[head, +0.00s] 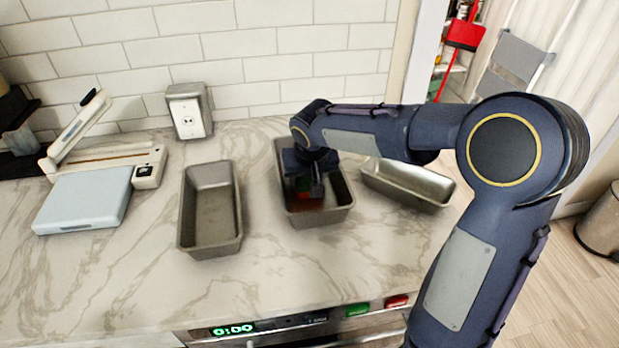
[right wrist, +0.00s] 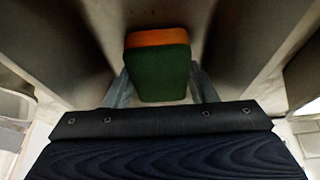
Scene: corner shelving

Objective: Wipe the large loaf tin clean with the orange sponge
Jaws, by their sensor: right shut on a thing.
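Three metal loaf tins stand on the marble counter: a left tin (head: 187,225), a middle tin (head: 322,219) and a shinier right tin (head: 405,192). I cannot tell for sure which is the large one. My right gripper (head: 304,192) reaches down inside the middle tin. It is shut on the sponge, which shows orange and green between the fingers (right wrist: 158,90) in the right wrist view (right wrist: 158,66). The tin walls surround it there. A reddish-brown patch shows on the middle tin's floor, partly hidden by the gripper. The left tin looks empty. My left gripper is out of view.
A pale blue-and-cream appliance (head: 85,200) stands at the left. The counter (head: 290,270) is clear in front of the tins, above an oven panel (head: 290,325). Floor lies right of the counter.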

